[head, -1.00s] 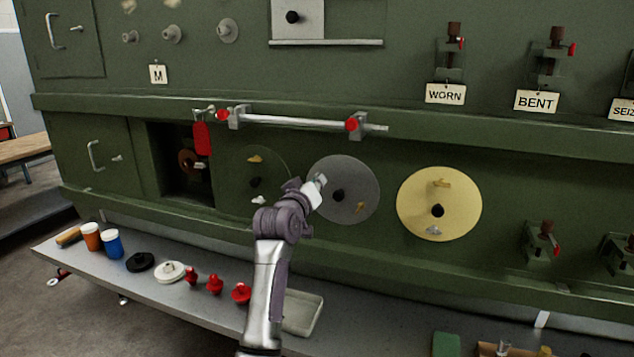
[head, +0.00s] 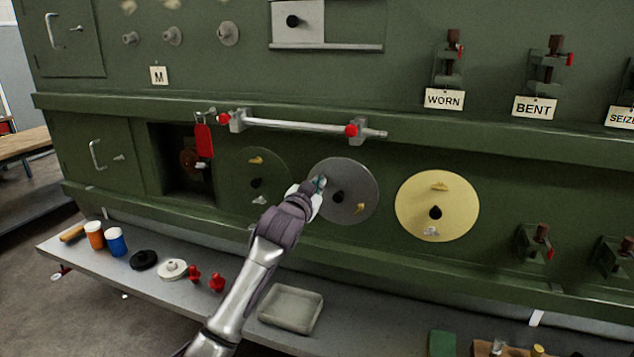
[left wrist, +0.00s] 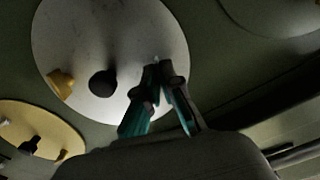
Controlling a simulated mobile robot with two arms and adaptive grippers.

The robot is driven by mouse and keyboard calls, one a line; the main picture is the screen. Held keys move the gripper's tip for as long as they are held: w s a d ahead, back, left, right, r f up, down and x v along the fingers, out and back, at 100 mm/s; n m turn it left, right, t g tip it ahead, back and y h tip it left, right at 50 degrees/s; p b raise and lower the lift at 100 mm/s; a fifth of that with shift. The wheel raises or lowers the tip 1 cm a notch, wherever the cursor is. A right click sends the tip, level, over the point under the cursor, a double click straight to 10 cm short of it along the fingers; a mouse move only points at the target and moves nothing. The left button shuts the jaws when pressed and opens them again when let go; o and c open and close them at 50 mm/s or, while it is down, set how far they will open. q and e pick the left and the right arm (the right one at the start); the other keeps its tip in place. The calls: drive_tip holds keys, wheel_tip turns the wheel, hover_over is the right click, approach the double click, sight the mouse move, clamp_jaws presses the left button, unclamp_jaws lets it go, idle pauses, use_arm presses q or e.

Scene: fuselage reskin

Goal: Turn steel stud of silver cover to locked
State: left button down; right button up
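The silver cover (head: 352,178) is a round grey disc on the green wall, between a green disc and a yellow one. It has a black centre knob (head: 338,197) and a brass stud (head: 361,208) at lower right. My left gripper (head: 319,183) is at the cover's upper left edge, where its fingers hide the steel stud. In the left wrist view, the silver cover (left wrist: 75,35) fills the upper left, and the gripper's teal and black fingers (left wrist: 160,72) converge at its rim, nearly meeting around the hidden stud. My right gripper is out of view.
The green disc (head: 270,173) and yellow cover (head: 450,195) flank the silver one. A rod with red ends (head: 290,125) runs above. The shelf below holds a grey tray (head: 290,309), red knobs (head: 216,282) and cups (head: 116,241).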

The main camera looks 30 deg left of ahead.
use_arm(q)
drive_tip(key=shift+m, duration=1)
drive_tip(key=shift+p, duration=0.3)
drive_tip(key=c, duration=1.3)
unclamp_jaws()
drive_tip(key=shift+c, duration=0.2)
drive_tip(key=v, duration=1.2)
drive_tip(key=shift+f, duration=0.1)
